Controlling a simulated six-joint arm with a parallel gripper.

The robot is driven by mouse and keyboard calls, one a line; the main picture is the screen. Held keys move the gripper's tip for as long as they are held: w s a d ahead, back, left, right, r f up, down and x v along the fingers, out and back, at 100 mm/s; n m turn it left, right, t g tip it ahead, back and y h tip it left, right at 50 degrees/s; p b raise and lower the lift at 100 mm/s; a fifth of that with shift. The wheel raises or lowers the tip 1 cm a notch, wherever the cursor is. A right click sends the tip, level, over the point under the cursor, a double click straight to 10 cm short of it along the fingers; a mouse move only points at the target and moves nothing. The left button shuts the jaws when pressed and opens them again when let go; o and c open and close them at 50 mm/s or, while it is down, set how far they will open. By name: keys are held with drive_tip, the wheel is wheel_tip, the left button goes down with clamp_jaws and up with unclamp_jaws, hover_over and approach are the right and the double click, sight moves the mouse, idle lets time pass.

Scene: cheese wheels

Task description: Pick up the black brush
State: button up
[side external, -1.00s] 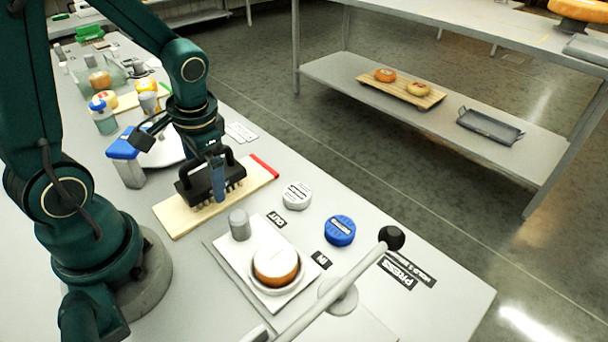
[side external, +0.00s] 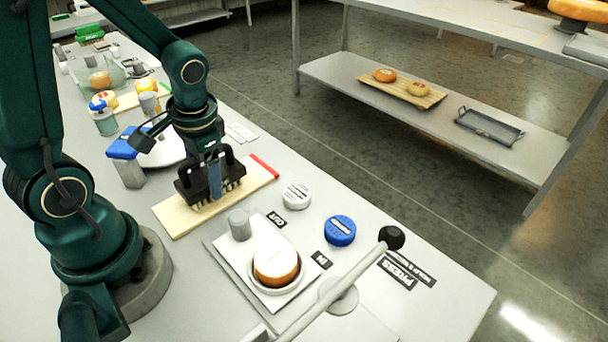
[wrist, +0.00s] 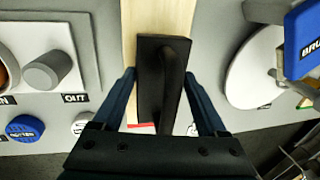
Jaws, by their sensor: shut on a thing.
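The black brush (side external: 186,190) has a dark block, a looped handle and pale-tipped bristles below. It is over the wooden board (side external: 172,217); I cannot tell whether its bristles touch the wood. In the wrist view the brush (wrist: 152,85) runs lengthwise between the two fingers, above the board (wrist: 180,15). My gripper (side external: 215,178) points down and is shut on the brush, with one finger showing on its near side. In the wrist view, my gripper (wrist: 162,82) has a finger on each side of the brush.
A red strip (side external: 264,166) marks the board's far end. A white disc (side external: 297,195), a blue disc (side external: 340,230) and a press plate with a cheese wheel (side external: 276,266) are to the right. A blue-topped holder (side external: 124,143) and a white round plate (side external: 170,152) stand behind.

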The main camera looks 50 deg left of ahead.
drive_tip(key=shift+r, duration=0.7)
wheel_tip(320, 180, up, 3)
drive_tip(key=shift+w+f, duration=0.1)
drive_tip(key=shift+f, duration=0.1)
drive_tip(key=s+a+r, duration=0.6)
drive_tip(key=s+a, duration=0.1)
drive_tip(key=s, duration=0.1)
drive_tip(key=shift+s+a+r, duration=0.4)
drive_tip(key=o, duration=0.7)
drive_tip(key=c, duration=0.3)
